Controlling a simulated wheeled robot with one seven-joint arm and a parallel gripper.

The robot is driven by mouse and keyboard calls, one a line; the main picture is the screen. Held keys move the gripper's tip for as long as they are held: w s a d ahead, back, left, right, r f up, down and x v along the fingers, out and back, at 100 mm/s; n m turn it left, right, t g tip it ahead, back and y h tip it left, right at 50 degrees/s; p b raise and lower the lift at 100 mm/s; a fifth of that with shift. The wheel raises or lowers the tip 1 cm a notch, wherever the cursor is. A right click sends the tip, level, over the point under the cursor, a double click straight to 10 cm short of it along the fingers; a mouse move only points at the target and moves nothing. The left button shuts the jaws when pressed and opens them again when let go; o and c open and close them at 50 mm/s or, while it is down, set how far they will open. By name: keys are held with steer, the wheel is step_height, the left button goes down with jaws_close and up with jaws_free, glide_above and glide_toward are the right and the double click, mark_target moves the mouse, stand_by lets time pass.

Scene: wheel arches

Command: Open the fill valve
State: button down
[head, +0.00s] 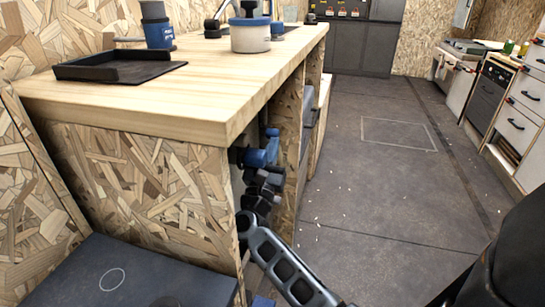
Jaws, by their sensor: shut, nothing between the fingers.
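A blue fitting (262,154), which may be the fill valve or part of it, shows in the open side of the wooden bench, just under the worktop edge. Black knob-like parts sit close below it. My grey slotted arm part (285,265) reaches up from the bottom of the view to this opening. My gripper (258,204) seems to be at its far end, dark against the dark parts, below the blue fitting. It is shut with nothing in it. I cannot tell whether it touches any of these parts. The inside of the opening is mostly hidden.
The pale wooden worktop (215,85) holds a black tray (118,67), a blue-and-grey cylinder (157,28) and a blue-and-white pot (250,36). A dark box top (110,275) stands at lower left. White cabinets (520,110) line the right side.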

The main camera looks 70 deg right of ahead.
steer(key=shift+d+r, duration=0.2)
steer(key=shift+r, duration=0.4)
steer(key=shift+a, duration=0.1)
